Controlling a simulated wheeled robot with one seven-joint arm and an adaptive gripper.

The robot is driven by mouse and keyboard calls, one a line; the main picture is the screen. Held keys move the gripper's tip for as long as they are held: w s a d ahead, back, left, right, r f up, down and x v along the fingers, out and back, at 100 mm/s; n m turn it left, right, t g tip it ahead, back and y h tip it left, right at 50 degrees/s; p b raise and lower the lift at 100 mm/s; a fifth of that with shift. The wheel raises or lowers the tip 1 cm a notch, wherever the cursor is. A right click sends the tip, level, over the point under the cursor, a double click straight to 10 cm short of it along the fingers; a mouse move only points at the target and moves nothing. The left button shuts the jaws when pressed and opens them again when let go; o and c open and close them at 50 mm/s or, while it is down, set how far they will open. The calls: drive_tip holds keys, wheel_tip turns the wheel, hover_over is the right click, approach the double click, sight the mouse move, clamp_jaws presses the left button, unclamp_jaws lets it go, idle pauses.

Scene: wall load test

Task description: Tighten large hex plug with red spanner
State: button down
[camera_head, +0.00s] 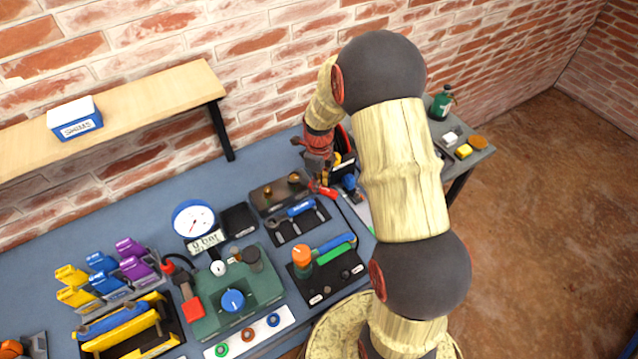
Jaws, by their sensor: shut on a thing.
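My gripper (320,176) is at the back of the bench, fingers pointing down, beside the right end of a dark block (267,204). It is shut on the red spanner (326,190), whose red handle shows just below the fingers. The spanner's head is too small to make out, and I cannot tell whether it touches a plug. Two brass-coloured plugs stand on the block, a left one (268,191) and a right one (293,177), the right one nearer the gripper. I cannot tell which is the large hex plug.
A dark tray (285,238) with a blue-handled spanner (301,207) lies before the block. A pressure gauge (194,219), a green pump unit (205,325) and a black valve plate (345,275) stand nearby. A wooden shelf (150,105) overhangs the left. My arm hides the bench's right part.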

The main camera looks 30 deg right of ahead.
drive_tip(key=shift+f, duration=0.35)
